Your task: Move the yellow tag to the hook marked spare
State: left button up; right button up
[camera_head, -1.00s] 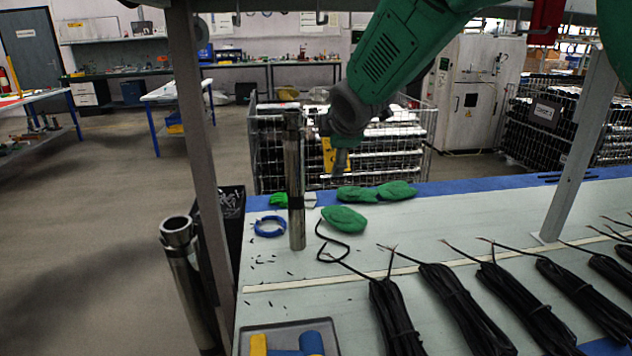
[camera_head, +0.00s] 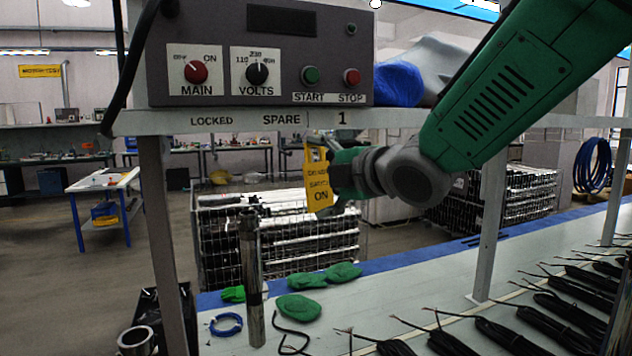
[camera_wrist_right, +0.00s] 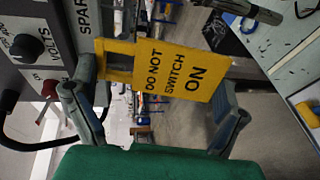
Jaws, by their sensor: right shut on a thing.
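The yellow tag (camera_head: 319,187) hangs just under the shelf edge, a little right of the "SPARE" label (camera_head: 281,119) and below the "1". My right gripper (camera_head: 335,172) is shut on it from the right. In the wrist view the tag (camera_wrist_right: 178,72) reads "DO NOT SWITCH ON" and has a slot-like opening at its upper end; the right gripper's fingers (camera_wrist_right: 158,80) show on both sides of it. The "SPARE" label (camera_wrist_right: 85,17) is partly cut off there. The hook under it is not clearly visible, so contact cannot be told. My left gripper is not in view.
A grey control box (camera_head: 260,55) with knobs and buttons stands on the shelf (camera_head: 225,121) above the tag.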

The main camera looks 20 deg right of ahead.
jog(key=shift+w+a, duration=0.2)
jog(key=shift+w, duration=0.1)
jog(key=w+a, duration=0.3)
jog(key=shift+p, duration=0.35)
jog(key=d, duration=0.1)
jog(key=w, duration=0.1)
jog(key=w+d, duration=0.1)
jog(key=shift+d+f, duration=0.25)
jog(key=shift+d, duration=0.1)
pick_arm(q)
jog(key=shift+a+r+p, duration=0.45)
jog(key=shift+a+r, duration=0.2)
pick_arm(e)
jog(key=shift+a+f+x, duration=0.1)
jog(key=shift+a+x, duration=0.1)
jog(key=shift+x, duration=0.9)
jog(key=shift+a+f+x, duration=0.1)
jog(key=shift+a+x, duration=0.05)
jog(key=shift+x, duration=1)
